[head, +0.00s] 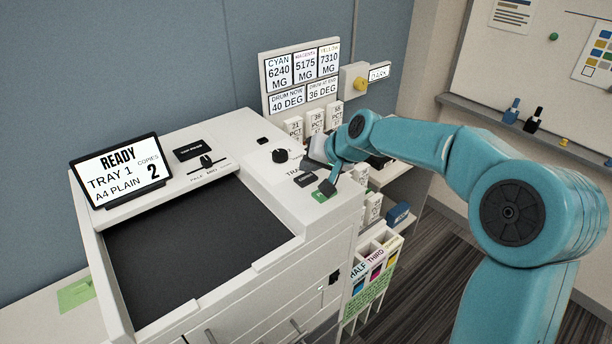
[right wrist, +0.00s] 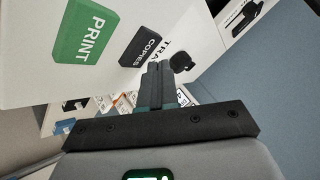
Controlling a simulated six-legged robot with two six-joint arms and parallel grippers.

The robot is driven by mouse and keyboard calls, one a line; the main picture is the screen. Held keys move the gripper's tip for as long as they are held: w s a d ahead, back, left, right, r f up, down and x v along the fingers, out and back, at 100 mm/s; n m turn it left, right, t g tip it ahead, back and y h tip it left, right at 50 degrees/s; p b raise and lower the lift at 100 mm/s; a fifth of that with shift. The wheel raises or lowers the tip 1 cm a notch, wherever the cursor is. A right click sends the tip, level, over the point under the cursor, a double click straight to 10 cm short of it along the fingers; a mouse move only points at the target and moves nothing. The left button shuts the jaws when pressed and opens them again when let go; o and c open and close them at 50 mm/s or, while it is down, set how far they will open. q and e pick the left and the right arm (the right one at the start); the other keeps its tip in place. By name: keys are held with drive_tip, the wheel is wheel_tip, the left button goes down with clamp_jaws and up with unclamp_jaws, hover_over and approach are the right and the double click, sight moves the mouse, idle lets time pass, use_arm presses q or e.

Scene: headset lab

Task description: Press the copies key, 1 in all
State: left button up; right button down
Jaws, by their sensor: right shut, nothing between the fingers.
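The black copies key (head: 306,179) is on the printer's top right panel, and it shows large in the right wrist view (right wrist: 143,46). The green print key (head: 319,196) is next to it, also in the right wrist view (right wrist: 84,34). My right gripper (head: 328,187) is shut and empty, its tips low over the panel near both keys. In the right wrist view the fingertips (right wrist: 159,68) appear at the edge of the copies key. I cannot tell whether they touch it. The display (head: 120,170) reads READY, TRAY 1, A4 PLAIN, COPIES 2. My left gripper is not in view.
A black knob (head: 280,156) is on the panel behind the keys. A slider (head: 207,161) and a black key (head: 188,153) are further left. White bottles and number signs (head: 301,75) stand behind. A dark flat area (head: 195,250) covers the printer's middle.

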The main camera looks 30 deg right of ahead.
sight(310, 179)
wheel_tip(310, 179, up, 5)
drive_tip(key=p, duration=0.4)
drive_tip(key=shift+r, duration=0.1)
idle(0.4)
idle(0.5)
